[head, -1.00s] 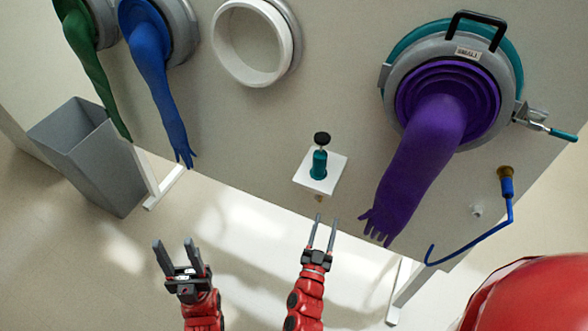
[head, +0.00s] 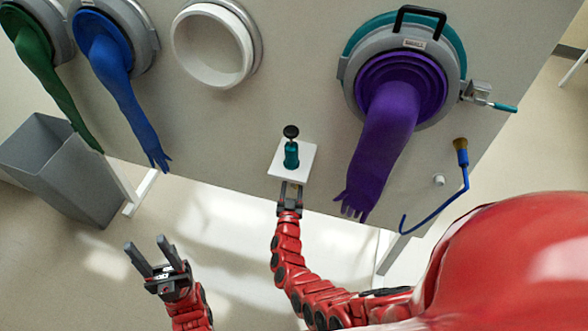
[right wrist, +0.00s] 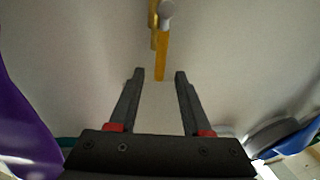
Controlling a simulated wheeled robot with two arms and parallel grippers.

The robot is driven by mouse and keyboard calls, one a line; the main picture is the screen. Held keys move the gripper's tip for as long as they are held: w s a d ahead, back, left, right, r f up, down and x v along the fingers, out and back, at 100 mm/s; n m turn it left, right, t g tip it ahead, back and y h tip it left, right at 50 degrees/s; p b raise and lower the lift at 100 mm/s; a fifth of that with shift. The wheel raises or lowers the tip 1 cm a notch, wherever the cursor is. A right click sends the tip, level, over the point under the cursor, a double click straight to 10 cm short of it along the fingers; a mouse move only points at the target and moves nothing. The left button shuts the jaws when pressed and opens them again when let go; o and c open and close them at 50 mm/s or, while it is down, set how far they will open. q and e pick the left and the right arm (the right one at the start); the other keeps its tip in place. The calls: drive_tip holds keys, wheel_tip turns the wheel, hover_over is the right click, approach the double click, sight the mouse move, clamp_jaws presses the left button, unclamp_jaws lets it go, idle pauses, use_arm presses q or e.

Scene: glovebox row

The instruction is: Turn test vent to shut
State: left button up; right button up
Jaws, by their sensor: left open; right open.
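The lever's tip appears between the two fingertips, with a gap on each side; I cannot tell the depth. In the head view my right gripper (head: 291,189) is at the lower edge of a white plate (head: 305,165) on the panel. The plate carries a teal fitting with a black knob (head: 291,150). The yellow lever does not show there. My left gripper (head: 150,256) is open and empty, low at the left.
A purple glove (head: 385,140) hangs right of the plate. The floor between my grippers is clear.

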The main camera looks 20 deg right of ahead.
drive_tip(key=shift+x, duration=2.3)
clamp_jaws()
